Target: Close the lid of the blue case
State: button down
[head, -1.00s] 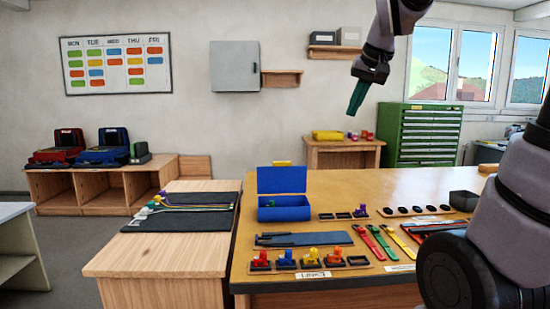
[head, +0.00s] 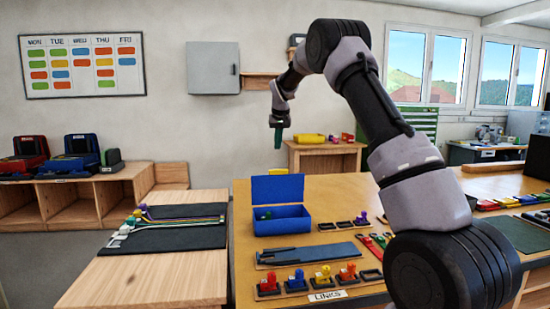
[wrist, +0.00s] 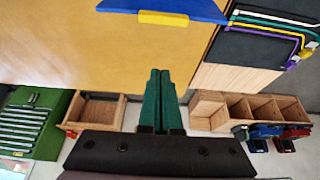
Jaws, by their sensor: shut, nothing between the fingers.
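The blue case (head: 283,222) stands on the wooden table with its lid (head: 277,189) raised about upright at the back. A few small coloured pieces show inside the case. In the wrist view the blue lid (wrist: 120,5) is at the top edge, with its yellow latch (wrist: 163,17). My gripper (head: 278,143) has green fingers and points down, above and apparently behind the lid in the head view. The fingers (wrist: 159,72) lie together and hold nothing. A gap shows between them and the lid in the wrist view.
Link parts on a tray (head: 310,288), a blue-grey flat tool (head: 310,254) and small holders (head: 342,224) lie near the case. A side table with a dark mat (head: 170,230) stands left. A wooden stand with a yellow box (head: 310,139) is behind.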

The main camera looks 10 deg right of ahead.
notch_tip(320, 180, down, 9)
dwell(0.7)
jog(key=shift+s, duration=0.1)
